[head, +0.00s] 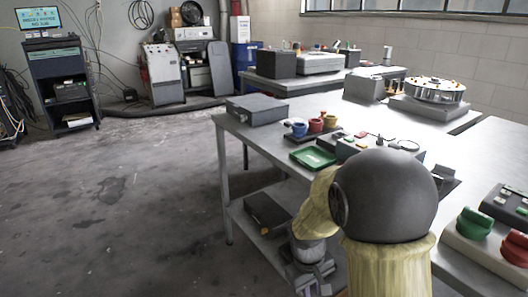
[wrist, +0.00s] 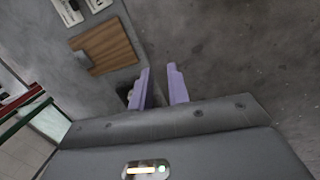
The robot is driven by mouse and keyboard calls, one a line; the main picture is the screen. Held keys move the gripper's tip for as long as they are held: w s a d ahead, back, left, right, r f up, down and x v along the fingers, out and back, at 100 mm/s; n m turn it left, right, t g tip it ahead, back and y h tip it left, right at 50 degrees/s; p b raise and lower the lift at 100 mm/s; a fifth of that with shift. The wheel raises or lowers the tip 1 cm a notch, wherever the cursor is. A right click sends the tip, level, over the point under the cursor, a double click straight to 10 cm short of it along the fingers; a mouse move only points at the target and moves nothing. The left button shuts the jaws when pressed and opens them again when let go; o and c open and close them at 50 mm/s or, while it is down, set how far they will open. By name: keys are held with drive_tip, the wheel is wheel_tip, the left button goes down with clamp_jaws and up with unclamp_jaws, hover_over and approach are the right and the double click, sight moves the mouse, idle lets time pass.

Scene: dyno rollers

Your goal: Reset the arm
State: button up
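My arm is bent in front of the near table (head: 268,140) in the head view, its dark rounded joint and pale yellow cover hiding part of the tabletop. My gripper (head: 320,284) hangs low beside the table's lower shelf (head: 245,221), partly cut off by the bottom edge of the picture. In the wrist view my gripper (wrist: 161,72) has two purple fingers apart, with bare floor showing between them. It holds nothing that I can see.
A dark box (head: 268,211) lies on the shelf. The tabletop carries a grey case (head: 257,109), coloured cups (head: 315,124), a green tray (head: 313,157) and green and red knobs (head: 473,223). A brown wooden panel (wrist: 103,46) shows in the wrist view. Open floor (head: 110,220) lies left.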

drive_tip(key=s+d+r+m+t+y+p, duration=0.2)
drive_tip(key=s+d+r+m+t, duration=0.15)
drive_tip(key=s+r+m, duration=0.45)
wheel_tip(320, 180, up, 36)
drive_tip(key=n+p, duration=0.2)
drive_tip(key=p, duration=3.5)
drive_tip(key=shift+s+n+g+p, duration=0.3)
drive_tip(key=shift+s+g, duration=0.1)
drive_tip(key=shift+g, duration=0.05)
